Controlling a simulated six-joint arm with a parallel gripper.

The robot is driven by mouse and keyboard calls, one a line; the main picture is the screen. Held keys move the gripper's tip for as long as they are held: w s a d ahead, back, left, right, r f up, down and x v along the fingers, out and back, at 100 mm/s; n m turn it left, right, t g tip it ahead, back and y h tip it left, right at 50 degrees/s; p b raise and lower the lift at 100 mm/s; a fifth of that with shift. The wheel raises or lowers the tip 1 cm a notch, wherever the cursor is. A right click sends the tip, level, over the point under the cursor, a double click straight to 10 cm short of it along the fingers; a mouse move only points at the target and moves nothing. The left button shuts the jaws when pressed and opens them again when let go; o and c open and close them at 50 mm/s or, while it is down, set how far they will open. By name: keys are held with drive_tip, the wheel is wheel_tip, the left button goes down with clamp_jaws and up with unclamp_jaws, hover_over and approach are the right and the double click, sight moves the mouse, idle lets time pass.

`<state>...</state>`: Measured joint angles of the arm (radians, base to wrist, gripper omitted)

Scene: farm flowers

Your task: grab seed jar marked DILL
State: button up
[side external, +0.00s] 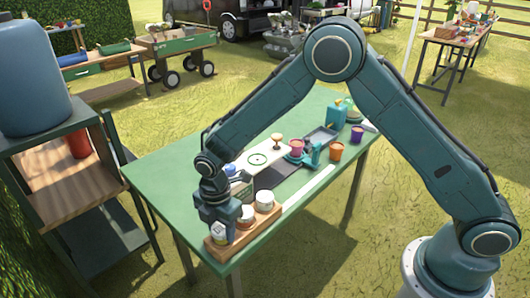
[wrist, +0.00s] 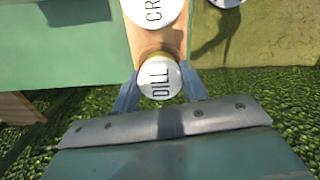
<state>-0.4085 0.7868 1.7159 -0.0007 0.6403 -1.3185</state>
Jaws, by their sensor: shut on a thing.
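The jar marked DILL (wrist: 158,78) has a white lid with dark letters and shows in the middle of the wrist view. My gripper (wrist: 160,92) is shut on it, one finger on each side. In the side external view my gripper (side external: 220,226) is at the near left end of a wooden rack (side external: 238,242), with the jar (side external: 219,238) partly hidden by the fingers. Whether the jar is still seated in the rack or slightly raised, I cannot tell.
A white-lidded jar with letters starting CR (wrist: 152,10) is right beside it in the rack. Another white-lidded jar (side external: 264,197) stands farther along. The green table (side external: 165,185) has free room to the left. Cups and a teal device (side external: 312,152) stand toward the back.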

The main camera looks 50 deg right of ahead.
sight(221, 228)
wheel_tip(221, 228, up, 20)
drive_tip(key=shift+f, duration=0.15)
idle(0.4)
